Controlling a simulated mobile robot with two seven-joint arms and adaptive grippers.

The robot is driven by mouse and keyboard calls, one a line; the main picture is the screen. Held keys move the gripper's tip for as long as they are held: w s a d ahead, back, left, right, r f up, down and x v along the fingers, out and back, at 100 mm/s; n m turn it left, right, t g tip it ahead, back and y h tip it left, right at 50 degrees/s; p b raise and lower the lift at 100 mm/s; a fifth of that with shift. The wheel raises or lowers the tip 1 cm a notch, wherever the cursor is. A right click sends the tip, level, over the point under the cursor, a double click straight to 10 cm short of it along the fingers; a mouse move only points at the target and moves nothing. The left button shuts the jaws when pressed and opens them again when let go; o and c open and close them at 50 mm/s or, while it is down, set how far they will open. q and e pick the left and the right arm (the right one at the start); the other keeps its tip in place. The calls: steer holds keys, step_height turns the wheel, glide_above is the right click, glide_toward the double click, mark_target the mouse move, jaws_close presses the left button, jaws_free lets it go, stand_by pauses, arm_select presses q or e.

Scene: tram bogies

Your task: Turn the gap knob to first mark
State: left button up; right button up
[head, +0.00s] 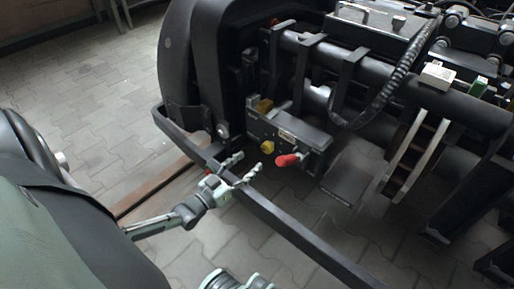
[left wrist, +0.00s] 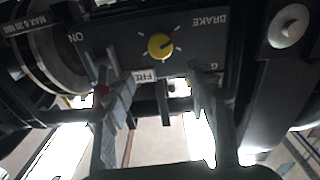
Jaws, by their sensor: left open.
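The yellow gap knob (head: 267,147) sits on the front of a dark control box (head: 300,128) beside the wheel. In the left wrist view the knob (left wrist: 159,46) shows upside down, with short pale marks around it and the word BRAKE to its right. Its pointer is too small to read surely. My left gripper (head: 247,165) is open and empty, in front of the box and apart from the knob. In the left wrist view its two fingers (left wrist: 162,85) stand spread below the knob.
A red-tipped lever (head: 287,160) sticks out just right of the knob; its red (left wrist: 102,89) shows behind a finger in the left wrist view. A dark rail (head: 300,240) runs below my gripper. A black hose (head: 385,100) hangs at right.

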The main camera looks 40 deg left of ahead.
mark_target(265, 150)
arm_select(q)
steer(key=shift+w+f+n+b, duration=0.25)
steer(key=shift+f+n+b, duration=0.05)
steer(key=shift+f+n, duration=0.35)
steer(key=shift+w, duration=0.2)
steer(key=w, duration=0.2)
steer(key=w+b, duration=0.1)
steer(key=w, duration=0.2)
steer(key=w+b, duration=0.1)
steer(key=w, duration=0.1)
steer(key=shift+w+d, duration=0.15)
steer(key=shift+d, duration=0.1)
